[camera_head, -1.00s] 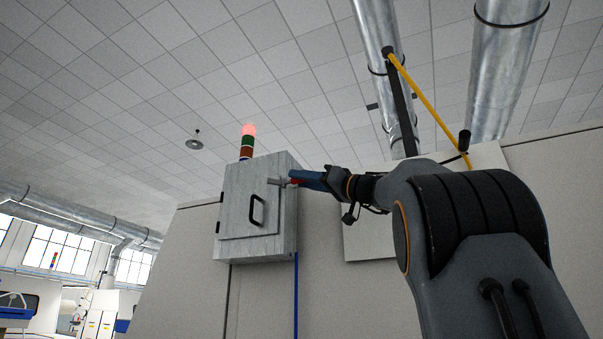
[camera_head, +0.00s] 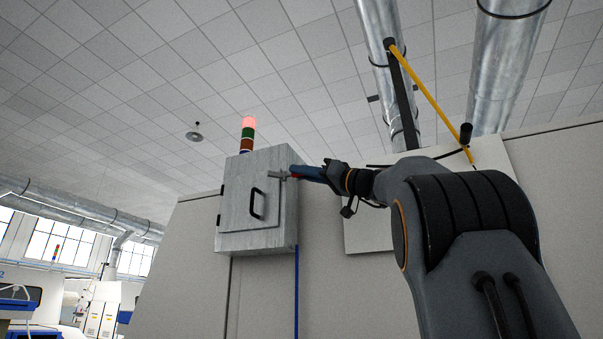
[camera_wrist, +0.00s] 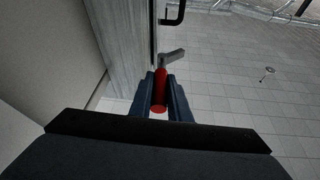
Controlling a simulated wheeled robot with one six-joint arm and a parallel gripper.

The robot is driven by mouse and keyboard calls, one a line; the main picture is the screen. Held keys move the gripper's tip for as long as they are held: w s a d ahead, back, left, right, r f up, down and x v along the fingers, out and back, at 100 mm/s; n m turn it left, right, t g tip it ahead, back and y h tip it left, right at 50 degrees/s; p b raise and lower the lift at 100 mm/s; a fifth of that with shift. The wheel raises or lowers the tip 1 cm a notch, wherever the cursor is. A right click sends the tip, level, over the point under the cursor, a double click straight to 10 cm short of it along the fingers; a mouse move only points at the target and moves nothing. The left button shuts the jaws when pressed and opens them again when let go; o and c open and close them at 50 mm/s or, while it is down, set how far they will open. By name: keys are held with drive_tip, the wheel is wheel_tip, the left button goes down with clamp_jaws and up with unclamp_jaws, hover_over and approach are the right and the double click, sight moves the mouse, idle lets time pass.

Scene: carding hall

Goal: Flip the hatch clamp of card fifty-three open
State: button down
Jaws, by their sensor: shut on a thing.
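The hatch clamp has a red grip (camera_wrist: 160,90) and a short grey metal arm (camera_wrist: 172,57). In the head view its grey bar (camera_head: 279,175) lies across the upper right edge of the hatch door (camera_head: 236,205) on a grey metal box. My gripper (camera_head: 297,173) reaches in from the right, at the box's upper right edge. In the wrist view my gripper (camera_wrist: 160,78) has its two blue fingers on either side of the red grip, shut on it. The grey arm sticks out beyond the fingertips. Where the clamp joins the box is hard to make out.
A black pull handle (camera_head: 257,203) is on the hatch door; it also shows in the wrist view (camera_wrist: 174,14). A signal tower (camera_head: 247,133) with its red top lit stands above the box. Metal ducts (camera_head: 508,65) and a yellow pipe (camera_head: 430,95) run at the upper right.

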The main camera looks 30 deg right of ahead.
drive_tip(key=shift+w+d+n+g+y, duration=0.2)
drive_tip(key=shift+n+g+y, duration=0.4)
drive_tip(key=shift+y, duration=0.2)
drive_tip(key=c, duration=1.7)
unclamp_jaws()
drive_tip(key=shift+o, duration=0.2)
drive_tip(key=b+v, duration=0.4)
drive_tip(key=v, duration=0.3)
drive_tip(key=shift+s+b, duration=0.25)
drive_tip(key=shift+b, duration=0.05)
drive_tip(key=shift+d+f, duration=0.15)
